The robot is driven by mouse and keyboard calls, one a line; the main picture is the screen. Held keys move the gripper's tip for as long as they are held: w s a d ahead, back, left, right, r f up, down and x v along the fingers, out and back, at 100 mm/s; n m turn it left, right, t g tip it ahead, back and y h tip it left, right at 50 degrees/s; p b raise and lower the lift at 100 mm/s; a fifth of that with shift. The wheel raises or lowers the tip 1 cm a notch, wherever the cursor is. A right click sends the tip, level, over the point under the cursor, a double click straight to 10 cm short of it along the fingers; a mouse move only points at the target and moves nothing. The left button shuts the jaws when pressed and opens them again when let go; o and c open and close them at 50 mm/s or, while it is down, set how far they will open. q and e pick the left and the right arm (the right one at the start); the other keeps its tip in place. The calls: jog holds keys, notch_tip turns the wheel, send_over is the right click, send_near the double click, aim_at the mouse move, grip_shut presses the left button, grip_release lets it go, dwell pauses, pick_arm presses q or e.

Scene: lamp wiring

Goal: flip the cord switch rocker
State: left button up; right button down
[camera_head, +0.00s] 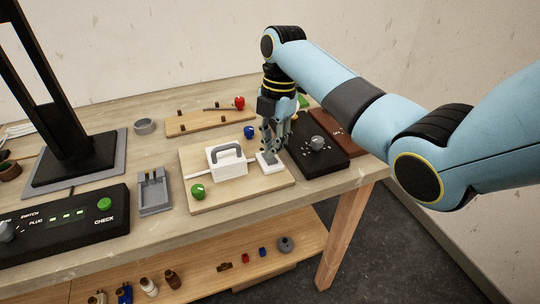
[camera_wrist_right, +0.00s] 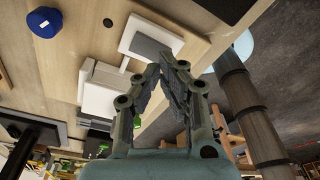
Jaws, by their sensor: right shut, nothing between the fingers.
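A small white block with a grey top piece, which looks like the cord switch (camera_head: 270,167), sits at the right end of a pale wooden board (camera_head: 235,198). In the right wrist view the white block (camera_wrist_right: 128,36) carries a flat grey piece, likely the rocker (camera_wrist_right: 149,48). My right gripper (camera_head: 266,151) points down right over this block. Its fingers (camera_wrist_right: 160,68) are shut and empty, with the tips close to the grey piece; I cannot tell whether they touch. The gripper hides part of the block in the head view. My left gripper is not in view.
A white box with a grey handle (camera_head: 226,163) stands left of the block. A green knob (camera_head: 198,192) and a blue knob (camera_head: 249,132) are nearby. A black panel (camera_head: 325,160) lies just right. A black check console (camera_head: 65,225) and lamp stand (camera_head: 70,155) are at left.

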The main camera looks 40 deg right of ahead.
aim_at(272, 159)
jog(key=shift+f+b, duration=0.55)
jog(key=shift+f, duration=0.55)
dwell(0.6)
jog(key=shift+r, duration=0.15)
notch_tip(272, 159, up, 7)
jog(key=p, duration=0.8)
dwell(0.4)
